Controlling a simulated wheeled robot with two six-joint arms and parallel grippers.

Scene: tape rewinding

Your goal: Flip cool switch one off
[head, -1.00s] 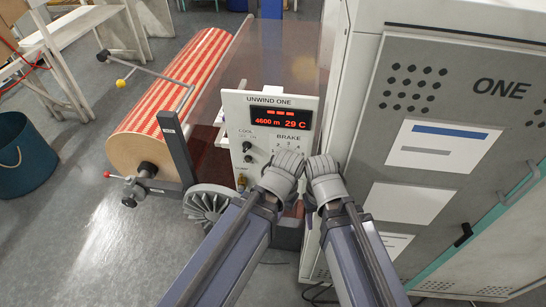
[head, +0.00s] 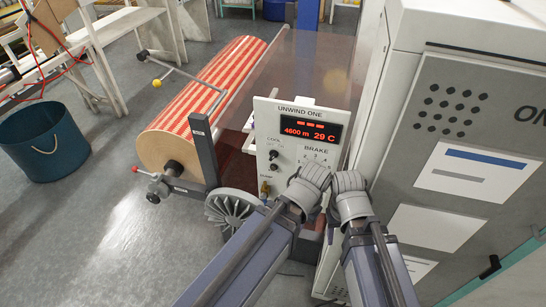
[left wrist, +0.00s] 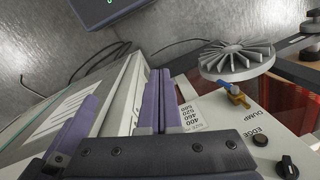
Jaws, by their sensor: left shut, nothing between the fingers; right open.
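The white UNWIND ONE panel (head: 264,119) stands mid-picture in the head view, its red display reading 4600 m and 29 C. The cool switch (head: 272,155) is a small dark knob at its left under COOL; its setting is too small to read. In the left wrist view a black knob (left wrist: 288,167) at the lower right, beyond EDGE, looks like it. My left gripper (left wrist: 160,99) is shut and empty, its purple fingers together left of the controls, apart from that knob. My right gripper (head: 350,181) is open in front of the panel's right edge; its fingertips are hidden.
A red-striped roll (head: 205,90) lies behind left. The tall white cabinet (head: 405,75) closely bounds the right side.

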